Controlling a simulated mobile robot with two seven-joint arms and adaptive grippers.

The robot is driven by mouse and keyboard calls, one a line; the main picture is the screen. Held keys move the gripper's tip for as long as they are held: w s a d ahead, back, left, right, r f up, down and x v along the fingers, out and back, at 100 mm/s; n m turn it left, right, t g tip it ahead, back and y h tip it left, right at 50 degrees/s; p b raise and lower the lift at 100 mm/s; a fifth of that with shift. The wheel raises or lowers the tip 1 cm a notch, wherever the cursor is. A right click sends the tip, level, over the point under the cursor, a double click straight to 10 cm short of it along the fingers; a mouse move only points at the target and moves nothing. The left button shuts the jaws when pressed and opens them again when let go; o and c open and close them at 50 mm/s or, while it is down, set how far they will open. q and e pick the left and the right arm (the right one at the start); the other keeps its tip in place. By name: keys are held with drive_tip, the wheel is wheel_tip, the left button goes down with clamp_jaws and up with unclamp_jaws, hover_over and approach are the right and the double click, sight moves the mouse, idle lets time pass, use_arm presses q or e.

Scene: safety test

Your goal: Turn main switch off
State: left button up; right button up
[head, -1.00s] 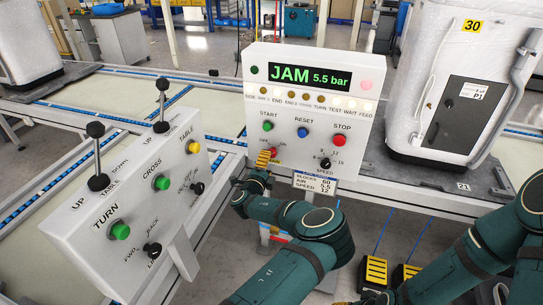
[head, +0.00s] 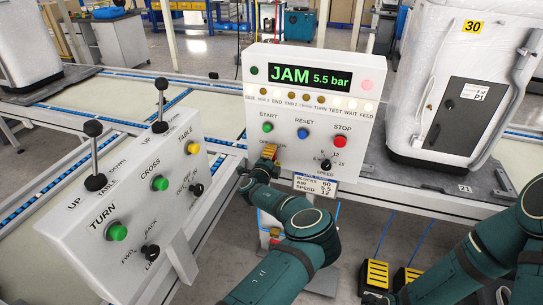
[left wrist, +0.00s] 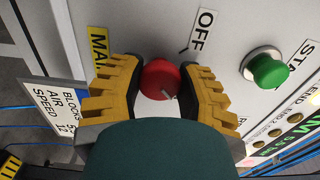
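The main switch (left wrist: 160,79) is a round red knob with a small grey mark, in the left wrist view. The OFF label (left wrist: 203,30) and a short tick line lie to its upper right; the yellow MAIN label (left wrist: 98,45) is partly covered. My left gripper (left wrist: 161,82) has its yellow fingers on both sides of the knob, with the dark pads against it. In the head view my left gripper (head: 268,156) hides the switch at the lower left of the white control panel (head: 350,118). My right gripper (head: 376,297) barely shows at the bottom edge.
The green START (head: 268,127), blue RESET (head: 303,133) and red STOP (head: 340,142) buttons sit above the switch. The speed dial (head: 326,165) is to its right. A lever console (head: 130,195) stands left. The display (head: 311,76) reads JAM 5.5 bar.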

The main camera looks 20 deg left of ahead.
use_arm(q)
drive_tip(key=shift+c, duration=0.7)
clamp_jaws()
drive_tip(key=shift+n, duration=0.3)
drive_tip(key=shift+r+n, duration=0.1)
drive_tip(key=shift+n, duration=0.4)
drive_tip(key=n, duration=0.7)
drive_tip(key=shift+a, duration=0.1)
drive_tip(key=n, duration=0.5)
drive_tip(key=shift+n, duration=2.1)
